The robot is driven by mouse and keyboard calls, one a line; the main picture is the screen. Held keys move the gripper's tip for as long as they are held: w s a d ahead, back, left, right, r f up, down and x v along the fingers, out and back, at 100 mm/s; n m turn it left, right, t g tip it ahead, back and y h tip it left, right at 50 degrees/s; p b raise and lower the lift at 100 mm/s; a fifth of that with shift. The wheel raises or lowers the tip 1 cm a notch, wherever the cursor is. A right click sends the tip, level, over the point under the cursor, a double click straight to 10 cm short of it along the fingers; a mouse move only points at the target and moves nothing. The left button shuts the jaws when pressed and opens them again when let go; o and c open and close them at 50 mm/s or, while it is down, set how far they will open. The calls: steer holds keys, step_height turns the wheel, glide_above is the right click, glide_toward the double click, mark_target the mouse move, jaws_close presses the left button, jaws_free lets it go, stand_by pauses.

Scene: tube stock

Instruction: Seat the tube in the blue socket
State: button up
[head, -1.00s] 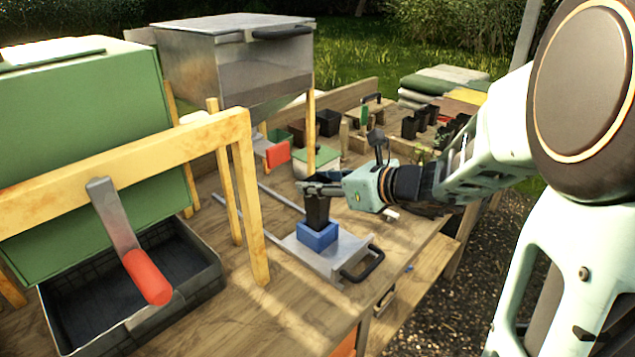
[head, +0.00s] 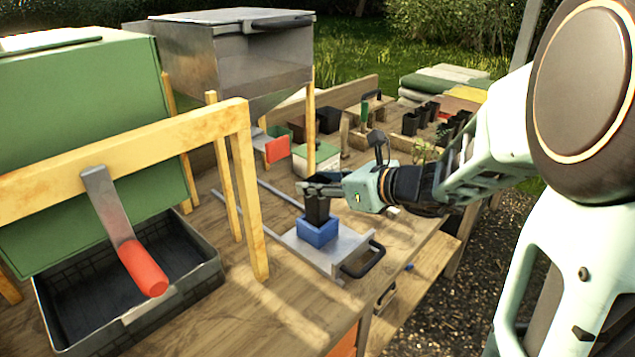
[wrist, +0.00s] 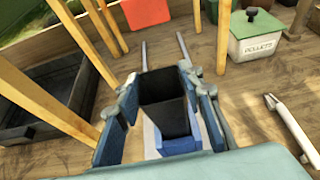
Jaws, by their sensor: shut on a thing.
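The tube is a black, square-sided, open-topped pot (head: 317,211) and stands upright at the blue socket (head: 317,232). Its lower end meets the socket's top; how deep it sits inside is hard to tell. The socket is fixed on a grey metal sled plate (head: 345,252) with a black handle. My gripper (head: 318,187) is shut on the tube near its upper rim, coming from the right. In the wrist view the tube (wrist: 168,112) lies between the two blue-padded fingers, with part of the blue socket (wrist: 182,146) below it.
Two metal rails (head: 262,190) run back from the plate. A wooden frame (head: 245,190) and a lever with a red grip (head: 146,268) stand left, above a black tray (head: 185,255). A white box with a green lid (head: 316,158) stands behind. The table's front edge is close on the right.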

steer(key=shift+f, duration=0.15)
steer(key=shift+f+b, duration=0.75)
steer(key=shift+b, duration=0.15)
steer(key=shift+f+b, duration=0.6)
steer(key=shift+b, duration=0.1)
stand_by(1.2)
steer(key=shift+o, duration=0.2)
stand_by(0.4)
steer(key=o, duration=0.9)
steer(key=shift+r, duration=0.15)
steer(key=shift+r+p, duration=3.75)
steer(key=shift+r, duration=0.7)
steer(key=shift+f, duration=0.1)
